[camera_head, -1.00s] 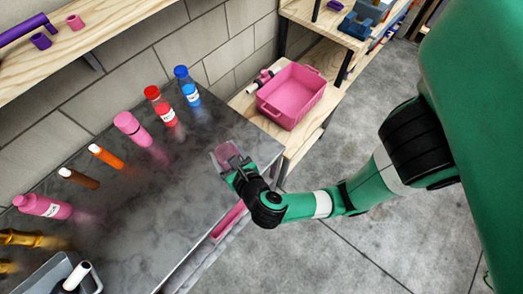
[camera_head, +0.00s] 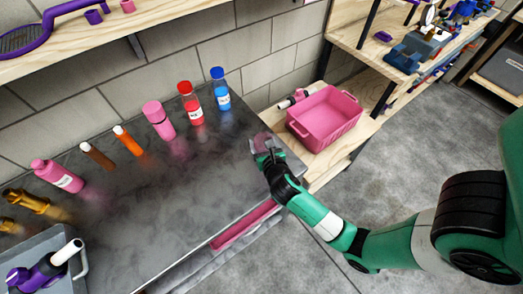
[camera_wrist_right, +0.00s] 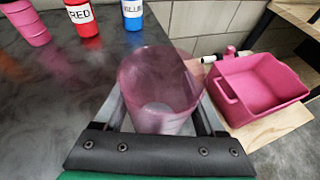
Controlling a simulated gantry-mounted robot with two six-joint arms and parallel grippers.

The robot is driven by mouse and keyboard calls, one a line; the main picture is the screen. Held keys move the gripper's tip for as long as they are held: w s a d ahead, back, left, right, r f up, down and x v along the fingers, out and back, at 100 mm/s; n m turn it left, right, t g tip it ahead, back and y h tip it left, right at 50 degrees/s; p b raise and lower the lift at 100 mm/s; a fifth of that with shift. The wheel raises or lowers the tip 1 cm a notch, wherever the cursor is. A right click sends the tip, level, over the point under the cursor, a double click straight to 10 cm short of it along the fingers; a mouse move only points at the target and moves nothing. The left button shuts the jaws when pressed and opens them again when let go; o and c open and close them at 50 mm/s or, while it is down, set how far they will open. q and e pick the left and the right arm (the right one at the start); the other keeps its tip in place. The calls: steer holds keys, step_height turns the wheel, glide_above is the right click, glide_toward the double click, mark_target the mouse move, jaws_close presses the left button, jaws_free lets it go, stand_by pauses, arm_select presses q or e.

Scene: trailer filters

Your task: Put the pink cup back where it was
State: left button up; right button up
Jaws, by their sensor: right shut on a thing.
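The pink cup (camera_head: 264,141) is translucent and sits in my right gripper (camera_head: 270,158), over the right end of the dark bench top (camera_head: 180,190). In the right wrist view the cup (camera_wrist_right: 160,85) stands between the two fingers, its wide open rim up and slightly tilted. The right gripper (camera_wrist_right: 160,115) is shut on its sides. I cannot tell whether the cup's base touches the bench. My left gripper is not in view.
A pink tub (camera_head: 325,115) sits on a wooden shelf right of the bench. Along the wall stand a blue bottle (camera_head: 220,90), a red bottle (camera_head: 190,103), a pink bottle (camera_head: 158,120) and others. A grey tray (camera_head: 40,265) is at lower left. The bench middle is clear.

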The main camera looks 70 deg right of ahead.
steer(key=shift+w+d+f, duration=0.25)
steer(key=shift+d+f, duration=0.2)
steer(key=shift+f, duration=0.2)
steer(key=f+b, duration=0.1)
steer(key=f, duration=0.1)
steer(key=f+b, duration=0.1)
steer(key=shift+w+d+f+b, duration=0.15)
steer(key=shift+d+f+b, duration=0.2)
steer(key=shift+f, duration=0.05)
steer(key=o, duration=1.5)
steer(key=shift+f, duration=0.1)
steer(key=shift+r, duration=0.2)
steer(key=p+v, duration=0.4)
steer(key=v, duration=0.7)
steer(key=shift+a, duration=0.25)
steer(key=shift+s+a+r, duration=0.15)
steer(key=shift+s+a, duration=0.05)
steer(key=shift+s, duration=0.1)
